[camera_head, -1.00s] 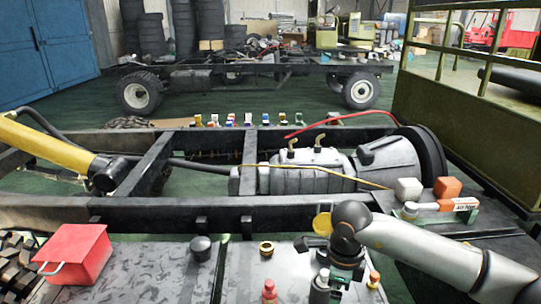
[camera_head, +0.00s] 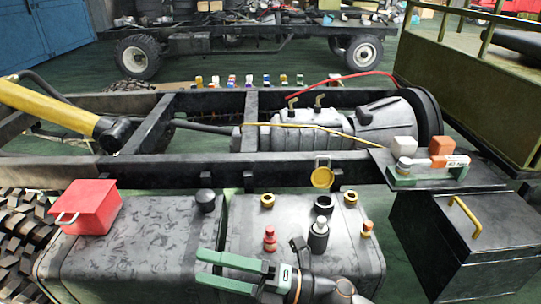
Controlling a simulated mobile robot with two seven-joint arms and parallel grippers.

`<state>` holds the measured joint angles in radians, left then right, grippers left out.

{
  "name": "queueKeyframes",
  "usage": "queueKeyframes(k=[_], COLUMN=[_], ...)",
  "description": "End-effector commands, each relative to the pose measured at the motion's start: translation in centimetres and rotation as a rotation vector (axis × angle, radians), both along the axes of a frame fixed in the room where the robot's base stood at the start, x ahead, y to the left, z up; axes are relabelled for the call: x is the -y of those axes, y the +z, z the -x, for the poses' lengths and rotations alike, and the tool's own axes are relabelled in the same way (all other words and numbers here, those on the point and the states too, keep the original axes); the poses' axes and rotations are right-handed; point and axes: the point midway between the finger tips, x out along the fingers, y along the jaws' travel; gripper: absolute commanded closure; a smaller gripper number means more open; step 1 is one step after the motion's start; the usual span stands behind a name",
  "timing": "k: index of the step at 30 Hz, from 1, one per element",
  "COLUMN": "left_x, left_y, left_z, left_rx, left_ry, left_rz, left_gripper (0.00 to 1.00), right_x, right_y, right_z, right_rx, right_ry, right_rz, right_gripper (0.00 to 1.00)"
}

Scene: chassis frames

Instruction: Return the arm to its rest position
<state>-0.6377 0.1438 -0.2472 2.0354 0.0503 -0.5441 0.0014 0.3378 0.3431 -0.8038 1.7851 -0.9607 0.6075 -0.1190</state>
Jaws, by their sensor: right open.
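My right gripper (camera_head: 200,269) is low in the head view, in front of the grey tank (camera_head: 245,215). Its two green fingers point left and stand apart, with nothing between them. The arm's wrist (camera_head: 315,288) runs off the bottom edge. My left gripper is not in view.
On the grey tank stand a red fitting (camera_head: 270,240), a dark cylinder with a pale top (camera_head: 318,235) and brass fittings (camera_head: 267,201). A red box (camera_head: 88,207) sits on the darker tank (camera_head: 130,240) at left. A black box with a yellow handle (camera_head: 465,218) is at right.

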Motion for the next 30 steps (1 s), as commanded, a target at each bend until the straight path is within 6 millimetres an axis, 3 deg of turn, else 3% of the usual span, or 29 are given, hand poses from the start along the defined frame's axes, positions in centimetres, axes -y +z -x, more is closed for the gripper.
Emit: queueKeyframes(k=[2,5,8,11,15,18,23,25,30], left_x=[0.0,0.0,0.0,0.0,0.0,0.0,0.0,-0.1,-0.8], left_y=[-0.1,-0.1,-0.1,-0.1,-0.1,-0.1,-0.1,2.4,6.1], left_z=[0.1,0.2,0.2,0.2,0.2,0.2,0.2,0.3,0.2], left_rx=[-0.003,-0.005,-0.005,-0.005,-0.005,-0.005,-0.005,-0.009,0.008], left_ry=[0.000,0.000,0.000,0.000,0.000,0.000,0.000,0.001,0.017], left_rz=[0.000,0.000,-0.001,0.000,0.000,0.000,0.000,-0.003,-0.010], left_gripper=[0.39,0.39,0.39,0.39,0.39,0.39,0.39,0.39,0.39], right_x=[1.9,5.3,9.3,13.6,18.3,20.5,23.0,23.2,24.1], right_y=[0.0,-1.8,-5.7,-11.2,-18.9,-23.3,-28.4,-25.9,-22.7], right_z=[-2.0,-4.6,-6.1,-5.9,-2.5,1.0,7.6,7.4,7.7], right_rx=[-0.223,-0.506,-0.800,-1.101,-1.479,-1.701,-2.013,-2.007,-1.993], right_ry=[-0.147,-0.334,-0.519,-0.701,-0.915,-1.032,-1.185,-1.187,-1.206], right_rz=[-0.139,-0.284,-0.400,-0.492,-0.575,-0.607,-0.636,-0.644,-0.658], right_gripper=[0.00,0.00,0.00,0.00,0.00,0.00,0.00,0.00,0.00])
